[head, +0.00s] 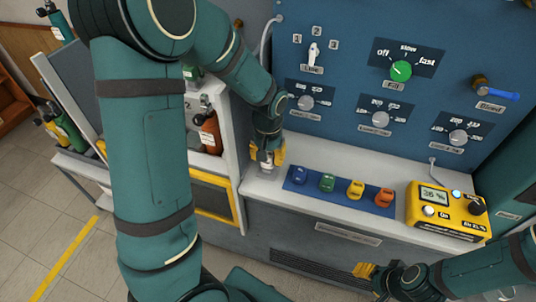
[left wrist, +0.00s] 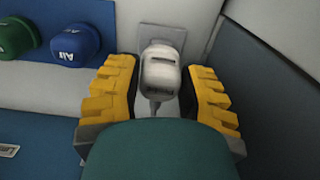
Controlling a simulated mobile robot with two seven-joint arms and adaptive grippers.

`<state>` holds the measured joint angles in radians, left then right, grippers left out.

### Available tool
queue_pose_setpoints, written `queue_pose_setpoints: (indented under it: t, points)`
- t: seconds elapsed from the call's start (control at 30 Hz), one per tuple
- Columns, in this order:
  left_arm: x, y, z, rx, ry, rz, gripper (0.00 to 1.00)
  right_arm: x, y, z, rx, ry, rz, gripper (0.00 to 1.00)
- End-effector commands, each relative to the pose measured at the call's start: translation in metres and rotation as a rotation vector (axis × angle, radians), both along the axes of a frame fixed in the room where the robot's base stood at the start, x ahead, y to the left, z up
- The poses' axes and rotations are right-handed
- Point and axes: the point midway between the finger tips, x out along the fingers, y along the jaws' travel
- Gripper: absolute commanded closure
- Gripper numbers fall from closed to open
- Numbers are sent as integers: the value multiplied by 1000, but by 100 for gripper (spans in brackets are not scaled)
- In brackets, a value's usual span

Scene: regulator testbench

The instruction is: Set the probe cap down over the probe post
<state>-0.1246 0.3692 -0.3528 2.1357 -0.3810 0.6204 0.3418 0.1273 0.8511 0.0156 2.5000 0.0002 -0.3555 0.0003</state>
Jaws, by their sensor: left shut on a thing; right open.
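My left gripper (head: 266,156) is low over the left end of the light bench ledge, with its fingers pointing down. It is shut on the pale grey probe cap (left wrist: 160,72), which shows between the yellow fingers (left wrist: 165,95) in the left wrist view. In the head view the cap (head: 266,158) is mostly covered by the fingers. A grey square plate (left wrist: 165,34) lies on the ledge just beyond the cap. I cannot make out the probe post, nor tell whether the cap touches it. My right gripper (head: 376,277) is open and empty in front of the bench.
A blue strip (head: 312,188) holds blue, green, yellow and orange caps right of the left gripper. A yellow meter (head: 446,211) stands further right. The blue panel (head: 350,75) with knobs rises behind. A white cabinet side (head: 232,125) is close on the left.

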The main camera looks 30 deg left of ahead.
Motion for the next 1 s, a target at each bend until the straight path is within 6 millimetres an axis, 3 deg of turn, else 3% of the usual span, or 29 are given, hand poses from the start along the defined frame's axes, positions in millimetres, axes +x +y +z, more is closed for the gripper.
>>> queue_pose_setpoints:
  t: [0.7,0.73,0.8,1.0]
  points:
    - [0,0,-11,0,0,0,100,0,0,-5,0,0,0,53]
    - [0,0,-11,0,0,0,53,0,0,-5,0,0,0,53]
    - [0,0,-10,0,0,0,29,0,0,-5,0,0,0,53]
    - [0,0,-10,0,0,0,28,0,0,-5,0,0,0,53]
